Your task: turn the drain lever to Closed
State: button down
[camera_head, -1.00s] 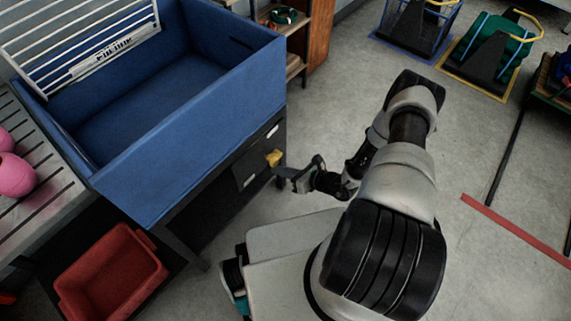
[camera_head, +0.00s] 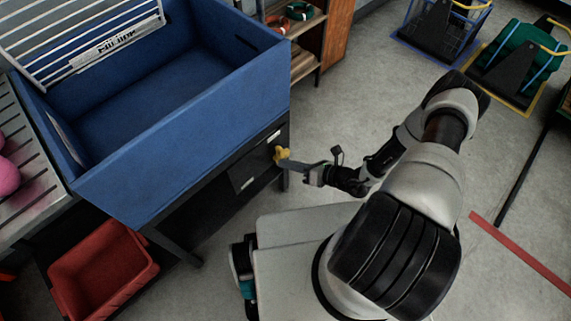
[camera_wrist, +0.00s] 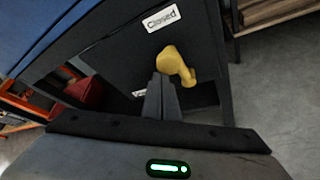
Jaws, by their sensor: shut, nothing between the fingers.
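The yellow drain lever (camera_head: 281,154) is on the dark panel under the blue tub (camera_head: 160,100). In the wrist view the lever (camera_wrist: 175,64) has a thick hub and an arm bent down to the right. A white "Closed" label (camera_wrist: 161,19) is above it. A second label (camera_wrist: 139,93) lies lower, partly hidden by my fingers, its text unreadable. My gripper (camera_head: 290,164) is shut and empty, with its fingertips at the lever. In the wrist view the shut fingertips (camera_wrist: 160,80) are just left of and below the hub. I cannot tell whether they touch it.
A red bin (camera_head: 104,268) sits low at the left beside the slatted table (camera_head: 20,190). A wooden shelf (camera_head: 305,62) stands behind the tub. The grey floor (camera_head: 345,100) behind my arm is clear.

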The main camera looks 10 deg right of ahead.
jog(key=shift+w+d+r, duration=0.15)
jog(key=shift+w+d, duration=0.2)
jog(key=shift+d, duration=0.1)
dwell(0.5)
jog(key=shift+s, duration=0.1)
